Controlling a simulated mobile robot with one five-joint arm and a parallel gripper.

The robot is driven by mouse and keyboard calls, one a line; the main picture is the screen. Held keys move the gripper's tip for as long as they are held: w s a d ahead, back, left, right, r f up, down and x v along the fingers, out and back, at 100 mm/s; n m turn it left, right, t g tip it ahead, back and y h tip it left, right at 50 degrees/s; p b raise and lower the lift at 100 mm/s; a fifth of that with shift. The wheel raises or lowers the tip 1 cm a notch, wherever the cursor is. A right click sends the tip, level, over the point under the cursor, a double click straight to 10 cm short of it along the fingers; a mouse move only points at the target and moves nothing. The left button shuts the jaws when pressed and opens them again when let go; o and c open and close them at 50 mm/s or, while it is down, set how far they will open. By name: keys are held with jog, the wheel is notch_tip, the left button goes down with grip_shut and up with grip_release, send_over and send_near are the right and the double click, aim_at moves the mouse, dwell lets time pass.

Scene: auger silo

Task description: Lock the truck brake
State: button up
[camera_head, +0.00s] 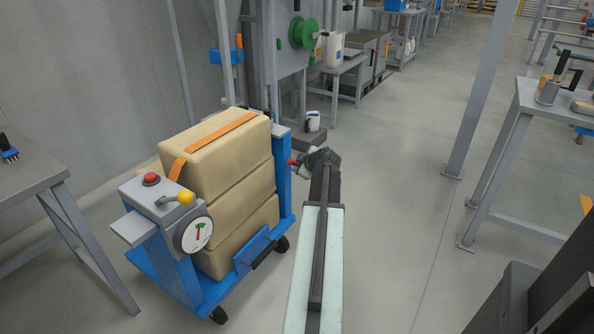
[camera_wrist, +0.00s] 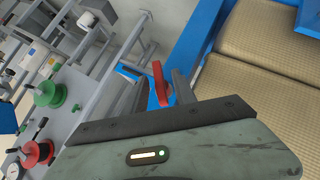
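The blue truck (camera_head: 291,189) stands left of centre in the head view, loaded with stacked beige sacks (camera_head: 232,160). A red lever (camera_head: 292,162) sits at its far right corner; no label shows that it is the brake. My gripper (camera_head: 304,162) is beside this corner, at about the lever's height. In the wrist view the red lever (camera_wrist: 160,84) stands upright between the two grey fingers of my gripper (camera_wrist: 155,90). The fingers look apart, with gaps to the lever.
The truck's near end has a panel with a red button (camera_head: 151,179), a yellow-knobbed handle (camera_head: 185,197) and a dial (camera_head: 194,234). A grey table (camera_head: 30,180) stands left, and a bench (camera_head: 540,100) and post (camera_head: 483,90) right. The floor (camera_head: 410,200) between is clear.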

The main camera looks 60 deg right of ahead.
jog(key=shift+w+d+f, duration=0.2)
jog(key=shift+w+f, duration=0.05)
jog(key=shift+r, duration=0.1)
